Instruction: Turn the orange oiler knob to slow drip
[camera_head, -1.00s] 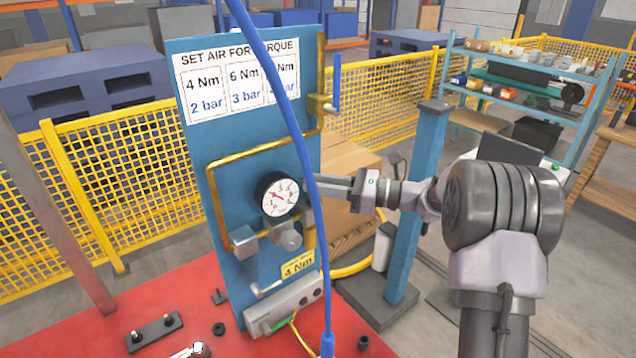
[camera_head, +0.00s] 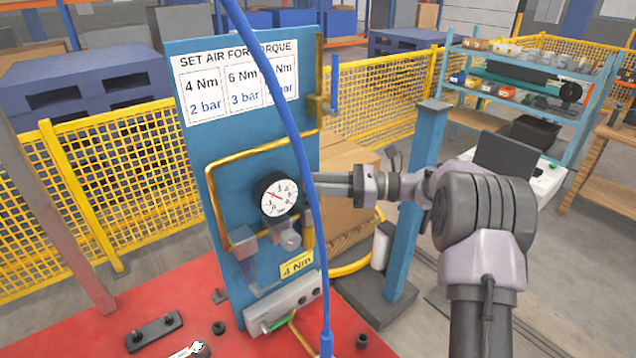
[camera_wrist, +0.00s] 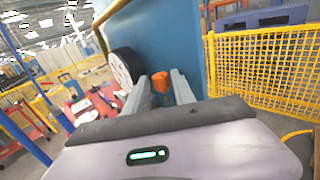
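The orange knob (camera_wrist: 161,84) shows in the wrist view against the blue panel (camera_wrist: 185,40). My gripper (camera_wrist: 159,77) is open, with one finger on each side of the knob; I cannot tell whether either finger touches it. In the head view my gripper (camera_head: 330,180) points left at the panel beside the round pressure gauge (camera_head: 279,197), its fingertips partly behind the blue hose. The knob is not discernible in the head view. The gauge also shows edge-on left of the fingers in the wrist view (camera_wrist: 122,67).
The blue hose (camera_head: 300,150) hangs in front of the panel and my fingers. Grey fittings (camera_head: 286,236) sit below the gauge, and a brass pipe (camera_head: 213,190) runs around it. A blue post (camera_head: 408,215) stands behind my wrist. The red tabletop (camera_head: 160,300) lies below.

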